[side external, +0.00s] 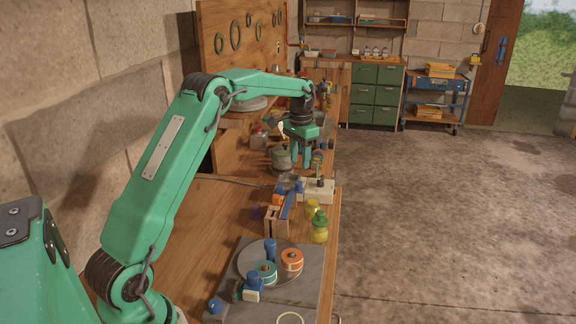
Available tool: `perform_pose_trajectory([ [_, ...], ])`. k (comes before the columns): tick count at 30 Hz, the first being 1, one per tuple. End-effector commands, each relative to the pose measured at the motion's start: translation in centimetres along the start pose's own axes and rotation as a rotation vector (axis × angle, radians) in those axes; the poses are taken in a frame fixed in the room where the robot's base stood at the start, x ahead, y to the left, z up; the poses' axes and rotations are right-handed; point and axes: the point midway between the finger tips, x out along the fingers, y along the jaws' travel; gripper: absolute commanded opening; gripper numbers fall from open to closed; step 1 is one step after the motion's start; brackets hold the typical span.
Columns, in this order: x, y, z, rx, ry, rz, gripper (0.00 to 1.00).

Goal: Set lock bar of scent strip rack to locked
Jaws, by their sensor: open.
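My gripper (300,163) points down with its two green fingers apart and nothing visible between them. It hangs above the far part of the wooden bench. Below it and toward the camera is a small wooden piece with a long blue bar (288,206), which may be the scent strip rack and its lock bar. The bar lies lengthwise along the bench. I cannot tell whether it is locked. My gripper appears clear of it.
A grey slab (299,299) with a round plate carries teal and orange rolls at the near end. Yellow-green bottles (320,230) stand near the bench's right edge. A grey-green pot (281,158) and other small items crowd the bench behind. The floor at right is clear.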

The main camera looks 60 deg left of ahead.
Motion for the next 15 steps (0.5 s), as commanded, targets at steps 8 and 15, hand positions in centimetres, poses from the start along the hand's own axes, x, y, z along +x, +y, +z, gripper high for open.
perform_pose_trajectory([
  [8, 0.7, 0.0, 0.0, 0.0, -0.001, 0.0, 0.43],
  [15, 3.0, 0.1, 0.1, 0.0, -0.004, 0.001, 0.43],
])
